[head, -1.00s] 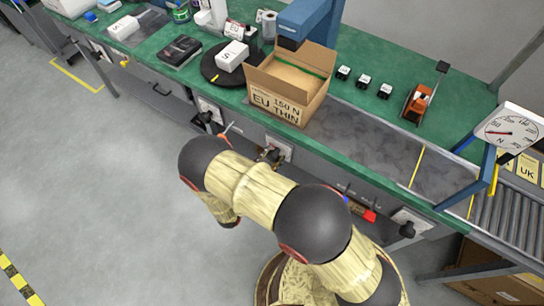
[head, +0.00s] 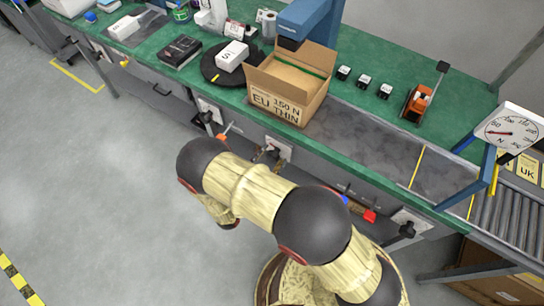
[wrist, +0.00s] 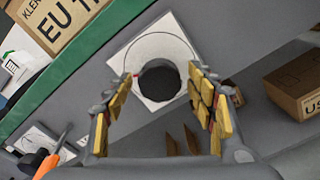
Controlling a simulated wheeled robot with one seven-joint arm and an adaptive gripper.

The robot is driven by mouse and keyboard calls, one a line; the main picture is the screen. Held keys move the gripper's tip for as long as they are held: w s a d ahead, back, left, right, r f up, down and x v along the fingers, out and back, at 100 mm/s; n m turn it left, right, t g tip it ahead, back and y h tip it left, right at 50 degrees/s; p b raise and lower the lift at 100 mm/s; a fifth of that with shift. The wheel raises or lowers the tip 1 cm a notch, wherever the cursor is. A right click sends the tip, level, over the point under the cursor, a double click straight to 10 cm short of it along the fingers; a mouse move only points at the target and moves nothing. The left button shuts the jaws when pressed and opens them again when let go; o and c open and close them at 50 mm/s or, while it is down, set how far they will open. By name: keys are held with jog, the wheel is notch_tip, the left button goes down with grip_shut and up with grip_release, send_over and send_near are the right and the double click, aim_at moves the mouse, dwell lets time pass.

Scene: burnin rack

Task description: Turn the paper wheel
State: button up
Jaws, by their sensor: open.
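A dark round knob (wrist: 160,80) on a white square plate (wrist: 150,42) with a thin circle drawn around it faces my wrist camera. It looks like the plate under the EU THIN box in the head view (head: 284,146). No lettering on it is legible, so I cannot tell whether it is the paper wheel. My gripper (wrist: 163,82) is open. Its yellow-padded fingers stand to either side of the knob, and contact cannot be told. In the head view my arm largely hides the gripper.
Another knob plate (wrist: 38,142) and an orange-handled tool (wrist: 46,166) lie at lower left in the wrist view. A brown box (wrist: 295,90) is at right. The EU THIN carton (head: 288,90) stands on the green bench above. Open grey floor (head: 90,170) lies left of my arm.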

jog(key=v, duration=1.1)
jog(key=shift+s+a, duration=0.2)
